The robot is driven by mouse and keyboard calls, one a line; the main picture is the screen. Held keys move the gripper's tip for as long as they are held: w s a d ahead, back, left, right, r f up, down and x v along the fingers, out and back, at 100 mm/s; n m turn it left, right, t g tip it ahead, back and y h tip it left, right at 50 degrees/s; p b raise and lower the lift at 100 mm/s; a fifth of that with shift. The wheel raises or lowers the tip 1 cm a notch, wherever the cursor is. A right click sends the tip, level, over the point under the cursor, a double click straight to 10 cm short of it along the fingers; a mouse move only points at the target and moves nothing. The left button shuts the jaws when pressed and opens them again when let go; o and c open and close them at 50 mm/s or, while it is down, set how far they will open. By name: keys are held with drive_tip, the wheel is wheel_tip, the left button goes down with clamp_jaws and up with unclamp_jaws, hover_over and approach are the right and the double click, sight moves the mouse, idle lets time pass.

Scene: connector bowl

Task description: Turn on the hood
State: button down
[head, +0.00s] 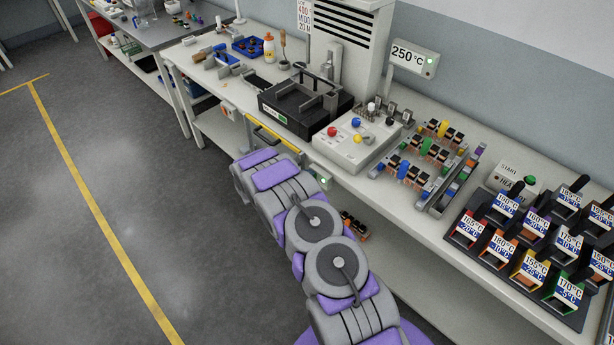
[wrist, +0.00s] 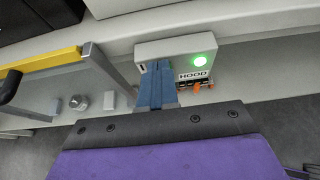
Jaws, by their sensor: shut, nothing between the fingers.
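The hood switch box (wrist: 180,48) is a small white box under the bench edge in the wrist view. Its round light (wrist: 203,62) glows green, and a label (wrist: 193,76) below reads HOOD. My gripper (wrist: 157,68) has blue fingers, shut together with nothing between them. The fingers overlap the left part of the box's face; I cannot tell whether they touch it. They hide part of the face, so the switch itself is not clear. In the head view, a green light (head: 322,180) shows beside my arm below the bench edge, and my gripper is hidden.
On the bench (head: 400,190) stand a black press (head: 305,105), a white button panel (head: 350,140) and several temperature-labelled holders. The floor at left is clear.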

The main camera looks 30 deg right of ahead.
drive_tip(key=shift+a+r, duration=0.1)
drive_tip(key=shift+r, duration=0.05)
drive_tip(key=r+p+v, duration=0.1)
drive_tip(key=p+v, duration=0.1)
drive_tip(key=v, duration=1.1)
drive_tip(key=shift+d+r, duration=0.3)
drive_tip(key=shift+r, duration=0.05)
drive_tip(key=shift+w, duration=0.1)
